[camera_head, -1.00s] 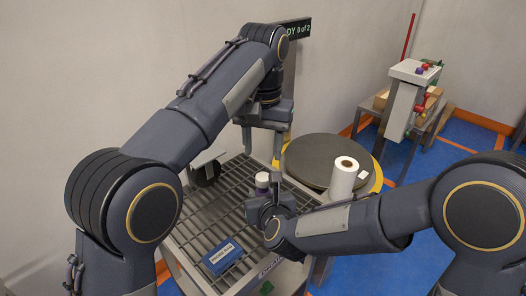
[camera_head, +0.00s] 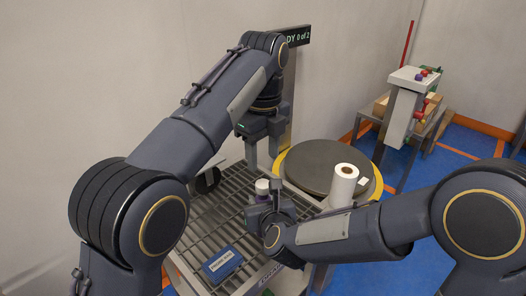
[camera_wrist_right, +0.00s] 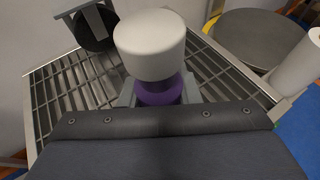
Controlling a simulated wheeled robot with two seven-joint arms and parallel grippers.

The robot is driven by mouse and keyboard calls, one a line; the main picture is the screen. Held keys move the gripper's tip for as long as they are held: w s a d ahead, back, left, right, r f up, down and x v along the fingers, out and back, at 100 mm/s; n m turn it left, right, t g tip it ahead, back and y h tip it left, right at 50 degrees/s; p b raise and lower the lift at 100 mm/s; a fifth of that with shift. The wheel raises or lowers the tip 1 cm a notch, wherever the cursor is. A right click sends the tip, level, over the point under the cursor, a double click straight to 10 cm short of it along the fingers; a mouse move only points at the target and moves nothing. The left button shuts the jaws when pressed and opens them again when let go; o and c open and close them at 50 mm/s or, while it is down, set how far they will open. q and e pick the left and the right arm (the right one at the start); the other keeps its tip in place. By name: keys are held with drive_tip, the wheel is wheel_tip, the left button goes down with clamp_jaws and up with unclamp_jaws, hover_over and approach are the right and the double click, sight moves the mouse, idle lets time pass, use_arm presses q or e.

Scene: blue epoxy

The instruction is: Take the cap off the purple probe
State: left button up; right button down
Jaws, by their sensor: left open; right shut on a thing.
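The purple probe (camera_wrist_right: 160,92) stands upright, with a wide white cap (camera_wrist_right: 148,45) on its top. In the head view the white cap (camera_head: 262,186) shows just above my right gripper (camera_head: 262,205). My right gripper is shut on the purple body below the cap; its fingers lie on either side of it in the right wrist view (camera_wrist_right: 160,95). My left gripper (camera_head: 262,155) is open and empty, pointing down a little above the cap, its fingers apart. The lower part of the probe is hidden by my right gripper.
A slatted grey rack (camera_head: 205,225) lies below, with a labelled blue box (camera_head: 223,262) on it. A black disc (camera_head: 207,181) stands at its back left. A white roll (camera_head: 342,183) stands by a round dark table (camera_head: 318,160) to the right. A sign reads "0 of 2".

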sight(263, 183)
use_arm(q)
drive_tip(key=shift+f, duration=4)
drive_tip(key=shift+c, duration=0.3)
clamp_jaws()
drive_tip(key=n, duration=0.3)
drive_tip(key=shift+o, duration=0.2)
unclamp_jaws()
